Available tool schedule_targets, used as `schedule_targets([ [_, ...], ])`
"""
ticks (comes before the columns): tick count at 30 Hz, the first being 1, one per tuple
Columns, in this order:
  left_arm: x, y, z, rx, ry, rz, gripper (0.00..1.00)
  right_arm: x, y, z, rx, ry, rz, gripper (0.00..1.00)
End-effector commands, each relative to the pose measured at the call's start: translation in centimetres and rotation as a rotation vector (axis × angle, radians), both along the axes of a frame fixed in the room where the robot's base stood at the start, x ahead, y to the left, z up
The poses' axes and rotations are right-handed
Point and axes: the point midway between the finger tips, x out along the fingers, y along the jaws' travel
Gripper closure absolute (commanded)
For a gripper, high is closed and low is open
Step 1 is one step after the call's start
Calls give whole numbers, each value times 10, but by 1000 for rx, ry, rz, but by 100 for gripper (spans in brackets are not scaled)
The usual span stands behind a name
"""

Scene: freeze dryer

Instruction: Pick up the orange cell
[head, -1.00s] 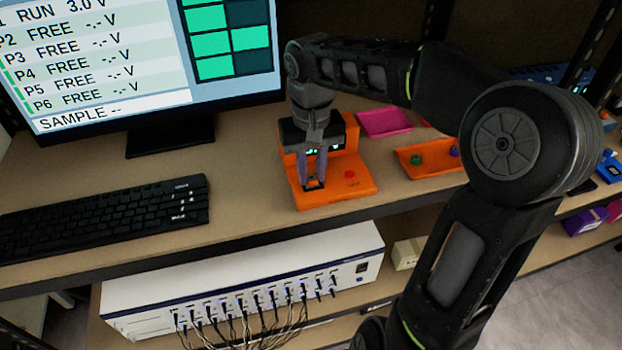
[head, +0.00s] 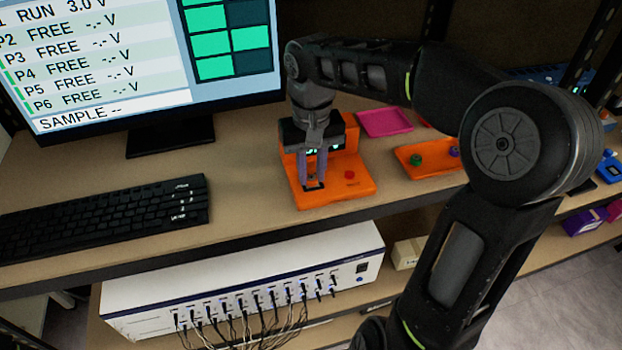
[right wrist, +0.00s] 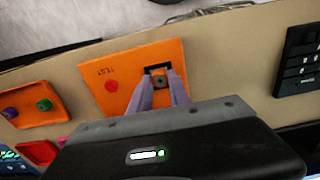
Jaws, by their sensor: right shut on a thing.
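My right gripper (head: 313,184) points down at the slot of an orange test stand (head: 356,186) on the bench. In the right wrist view its two purple-grey fingers (right wrist: 160,88) are shut on a small cell (right wrist: 159,79) with a dark round centre, at the black slot of the stand (right wrist: 117,70). The cell's orange sides are mostly hidden by the fingers. I cannot tell whether it is clear of the slot. My left gripper is not in view.
An orange tray (head: 412,171) holding green and purple pieces lies right of the stand, with a pink tray (head: 385,122) behind. A keyboard (head: 105,218) and monitor (head: 230,50) stand left. A white cabled instrument (head: 245,270) sits on the shelf below.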

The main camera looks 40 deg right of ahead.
Motion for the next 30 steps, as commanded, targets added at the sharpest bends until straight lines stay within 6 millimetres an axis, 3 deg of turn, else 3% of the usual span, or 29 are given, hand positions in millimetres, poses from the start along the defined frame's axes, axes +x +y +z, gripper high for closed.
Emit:
schedule_targets([
  [13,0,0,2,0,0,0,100,0,0,3,0,0,0,100],
  [30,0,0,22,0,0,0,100,0,0,27,0,-1,-1,100],
])
